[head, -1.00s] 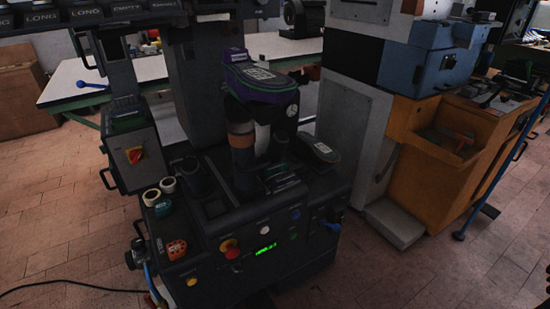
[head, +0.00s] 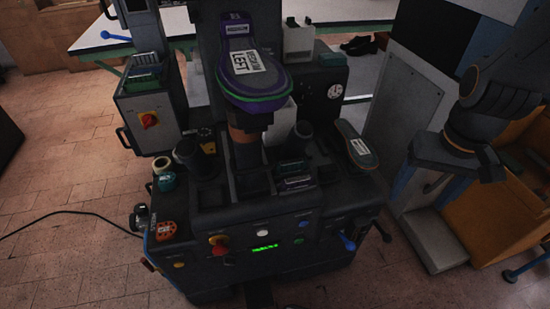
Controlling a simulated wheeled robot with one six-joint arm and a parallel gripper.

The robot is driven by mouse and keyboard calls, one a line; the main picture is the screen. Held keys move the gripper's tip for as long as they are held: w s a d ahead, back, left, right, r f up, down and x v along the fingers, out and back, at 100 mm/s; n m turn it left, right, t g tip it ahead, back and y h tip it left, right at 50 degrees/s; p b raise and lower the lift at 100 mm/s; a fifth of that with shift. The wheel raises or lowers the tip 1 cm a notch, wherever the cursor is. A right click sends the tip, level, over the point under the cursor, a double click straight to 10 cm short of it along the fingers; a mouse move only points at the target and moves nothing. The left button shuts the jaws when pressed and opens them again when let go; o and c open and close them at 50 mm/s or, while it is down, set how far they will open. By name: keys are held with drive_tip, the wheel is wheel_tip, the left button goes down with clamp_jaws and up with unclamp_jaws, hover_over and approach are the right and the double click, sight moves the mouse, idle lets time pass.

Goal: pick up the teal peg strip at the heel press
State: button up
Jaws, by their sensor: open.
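Small dark teal strips with pale labels (head: 291,168) sit in a front bay of the heel press (head: 240,215); their pegs are too small to make out. Another green-teal toothed strip (head: 143,81) lies on top of the grey side box at left. I cannot tell which is the task's peg strip. My gripper (head: 458,178) is at the right edge, open and apart from the press, right of all these strips. Nothing shows between its fingers.
A purple shoe form labelled LEFT (head: 250,65) stands high at the press centre. A green-edged sole (head: 356,145) lies at the press's right side. Tape rolls (head: 162,165) and an orange part (head: 166,230) are at left. An orange cabinet (head: 510,225) is behind my gripper.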

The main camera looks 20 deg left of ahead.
drive_tip(key=o, duration=0.4)
drive_tip(key=w+a+n+p, duration=0.1)
drive_tip(key=w+a, duration=0.1)
drive_tip(key=a, duration=0.2)
drive_tip(key=w+a+n+t+p, duration=0.1)
drive_tip(key=w+a+p, duration=0.1)
drive_tip(key=w+a, duration=0.1)
drive_tip(key=w+a+n+y+p, duration=0.1)
drive_tip(key=w+a, duration=0.1)
drive_tip(key=a, duration=0.4)
drive_tip(key=shift+w+r+t, duration=0.15)
drive_tip(key=shift+w+t, duration=0.1)
drive_tip(key=shift+t, duration=0.05)
drive_tip(key=n+t+y+p, duration=0.1)
drive_tip(key=n+t+p, duration=0.1)
drive_tip(key=n+p, duration=0.15)
approach(292, 162)
drive_tip(key=shift+m, duration=0.45)
drive_tip(key=shift+b+x, duration=2.3)
drive_tip(key=shift+x, duration=1.9)
